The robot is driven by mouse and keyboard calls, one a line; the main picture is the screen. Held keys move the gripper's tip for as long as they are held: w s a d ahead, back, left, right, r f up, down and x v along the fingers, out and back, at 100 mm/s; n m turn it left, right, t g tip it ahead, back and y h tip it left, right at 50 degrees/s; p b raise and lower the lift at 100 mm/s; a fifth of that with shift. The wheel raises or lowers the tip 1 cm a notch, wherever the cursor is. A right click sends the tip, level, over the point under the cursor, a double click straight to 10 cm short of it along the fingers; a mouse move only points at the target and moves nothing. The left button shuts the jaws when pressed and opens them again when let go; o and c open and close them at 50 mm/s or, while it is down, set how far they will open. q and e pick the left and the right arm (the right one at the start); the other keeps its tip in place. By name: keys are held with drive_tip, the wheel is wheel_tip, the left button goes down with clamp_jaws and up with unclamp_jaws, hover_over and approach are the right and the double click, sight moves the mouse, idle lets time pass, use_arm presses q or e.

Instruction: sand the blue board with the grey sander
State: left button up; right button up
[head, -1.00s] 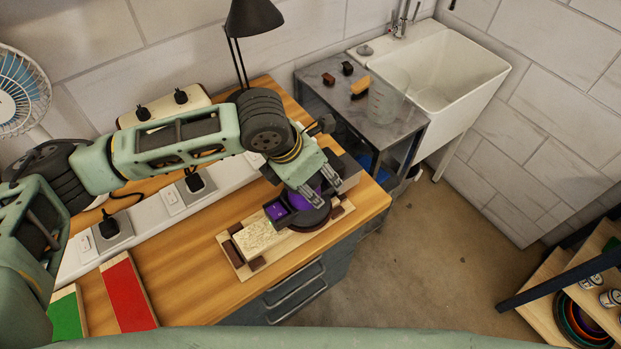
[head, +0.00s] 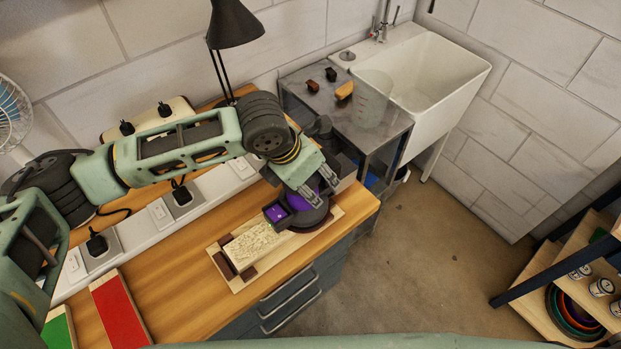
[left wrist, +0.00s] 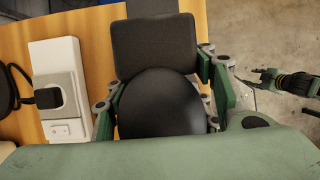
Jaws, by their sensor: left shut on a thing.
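A dark grey sander with purple parts (head: 275,213) sits on the right part of a pale, speckled board (head: 250,243). The board lies in a wooden holder (head: 237,284) with dark brown corner blocks at the bench's front edge. No blue shows on it; the sander hides its right part. My left gripper (head: 320,190) is shut on the sander from above. In the left wrist view the sander's dark rounded body (left wrist: 160,100) is between the green fingers. My right gripper (left wrist: 262,78) shows small at the right of that view; its opening is unclear.
A red board (head: 122,308) and a green board (head: 58,330) lie at the bench's left. White socket strips (head: 140,228) and a black lamp (head: 234,25) stand behind. A side table (head: 340,120) with a clear jug (head: 371,98) adjoins the sink (head: 440,85). Shelves stand at right.

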use_arm(q)
drive_tip(key=shift+w+d+r, duration=0.1)
drive_tip(key=shift+r, duration=0.15)
drive_tip(key=shift+w+r+p, duration=0.1)
drive_tip(key=shift+r+p, duration=0.6)
drive_tip(key=shift+p, duration=0.05)
drive_tip(key=shift+r+p, duration=2.25)
drive_tip(key=shift+r, duration=0.1)
drive_tip(key=shift+f, duration=0.1)
